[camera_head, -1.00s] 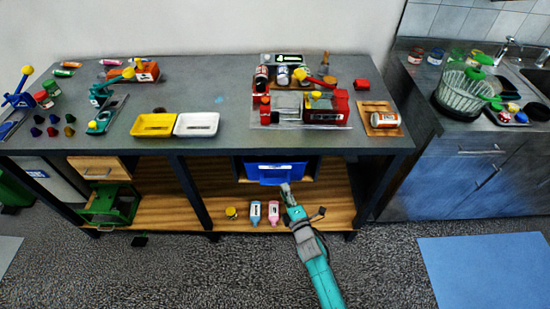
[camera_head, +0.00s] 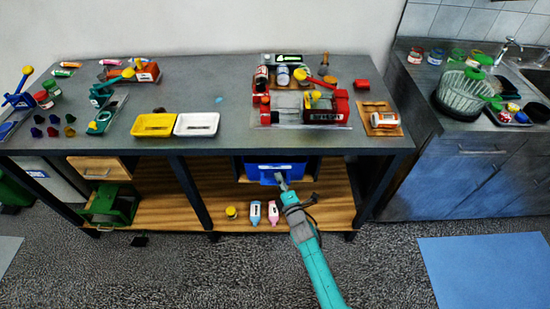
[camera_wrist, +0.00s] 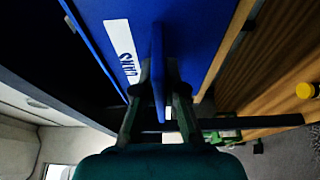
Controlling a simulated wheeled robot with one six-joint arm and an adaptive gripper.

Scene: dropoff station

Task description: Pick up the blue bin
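The blue bin (camera_head: 262,174) sits in a compartment under the dark table, with its front showing. My gripper (camera_head: 281,181) is at the bin's front, right of its middle. In the wrist view, the bin (camera_wrist: 195,35) fills the upper middle and bears a white label with dark letters. A thin blue upright part of it, like a handle, stands between the two dark fingers of my gripper (camera_wrist: 158,75). The fingers are close on either side of this part. I cannot tell whether they press on it.
The tabletop overhangs the compartment, and a wooden lower shelf (camera_head: 170,212) lies below. A blue bottle (camera_head: 255,212), a pink bottle (camera_head: 273,212) and a yellow-topped item (camera_head: 231,212) stand on that shelf, left of my arm. A yellow tray (camera_head: 137,129) and a white tray (camera_head: 215,119) lie on the table.

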